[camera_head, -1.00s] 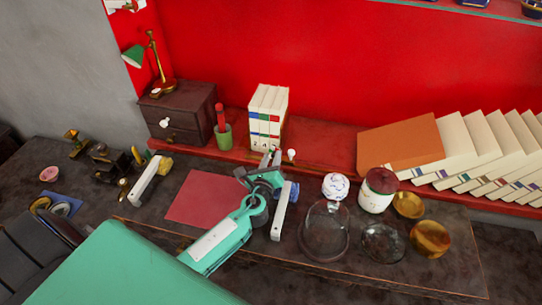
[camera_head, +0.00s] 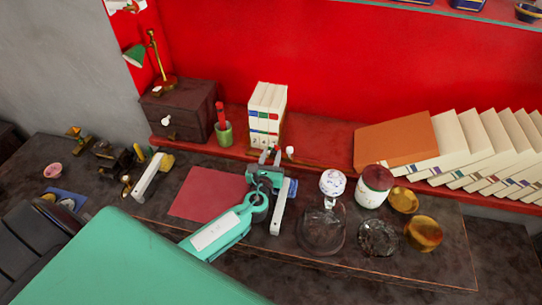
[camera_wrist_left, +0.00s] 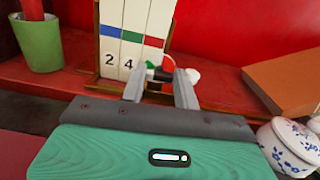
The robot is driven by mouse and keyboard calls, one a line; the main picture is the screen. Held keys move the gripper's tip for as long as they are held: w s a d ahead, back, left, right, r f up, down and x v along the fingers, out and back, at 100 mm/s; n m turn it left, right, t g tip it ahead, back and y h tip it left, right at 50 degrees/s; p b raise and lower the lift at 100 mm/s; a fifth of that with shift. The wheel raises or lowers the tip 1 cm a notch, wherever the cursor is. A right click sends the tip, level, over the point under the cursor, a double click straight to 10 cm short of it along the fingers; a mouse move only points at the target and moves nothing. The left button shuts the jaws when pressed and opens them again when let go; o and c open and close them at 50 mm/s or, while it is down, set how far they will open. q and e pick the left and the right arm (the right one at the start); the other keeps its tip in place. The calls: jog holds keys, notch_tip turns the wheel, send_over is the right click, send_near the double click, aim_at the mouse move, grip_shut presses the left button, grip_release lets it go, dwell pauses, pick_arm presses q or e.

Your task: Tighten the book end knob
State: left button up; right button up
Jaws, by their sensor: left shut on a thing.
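The white books (camera_head: 267,108) stand upright in a brass-edged book end on the red shelf. In the left wrist view, the book end frame (camera_wrist_left: 96,45) shows around the books (camera_wrist_left: 122,42). My left gripper (camera_head: 270,153) reaches to the foot of the books. Its two fingers (camera_wrist_left: 158,75) are shut on the small book end knob (camera_wrist_left: 157,71), which shows dark, red and green between the tips. A round white piece (camera_head: 290,151) sits just right of the fingers; it also shows in the left wrist view (camera_wrist_left: 193,76). My right gripper is not in view.
A green cup (camera_head: 224,133) stands left of the books, and an orange book (camera_head: 392,140) leads a leaning row on the right. A glass dome (camera_head: 322,228), a red-lidded jar (camera_head: 373,188) and brass bowls (camera_head: 423,233) crowd the table right of my arm.

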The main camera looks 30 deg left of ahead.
pick_arm(q)
jog(key=o, duration=1)
jog(key=shift+s+d+f, duration=0.1)
jog(key=shift+s, duration=0.15)
jog(key=b+v, duration=0.3)
jog(key=v, duration=0.9)
jog(key=shift+s+d+f, duration=0.1)
jog(key=shift+s, duration=0.2)
jog(key=shift+s+d, duration=0.1)
jog(key=shift+s, duration=0.25)
